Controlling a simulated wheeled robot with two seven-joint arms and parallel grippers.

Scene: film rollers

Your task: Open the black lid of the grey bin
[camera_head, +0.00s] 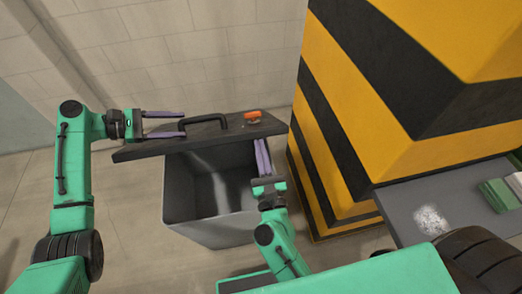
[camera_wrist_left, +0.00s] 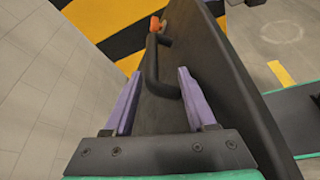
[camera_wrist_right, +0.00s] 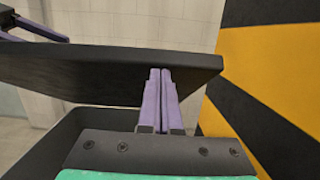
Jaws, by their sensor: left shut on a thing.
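The grey bin (camera_head: 215,228) stands on the floor with much of its dark inside showing. Its black lid (camera_head: 150,148) is raised and tilted over the back part, with a gap to the rim in the right wrist view. A black bar handle (camera_head: 205,119) stands on the lid. My left gripper (camera_head: 185,122) has its purple fingers either side of the handle's near end, also seen in the left wrist view (camera_wrist_left: 155,90); exact contact is unclear. My right gripper (camera_head: 261,140) has its fingers together at the lid's right front edge, tips against or very near it (camera_wrist_right: 160,72).
A small orange thing (camera_head: 252,115) sits at the lid's far right. A yellow-and-black striped pillar (camera_head: 350,110) stands close to the bin's right. A grey table (camera_head: 415,195) with green and white items is further right. A tiled wall is behind; floor at left is clear.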

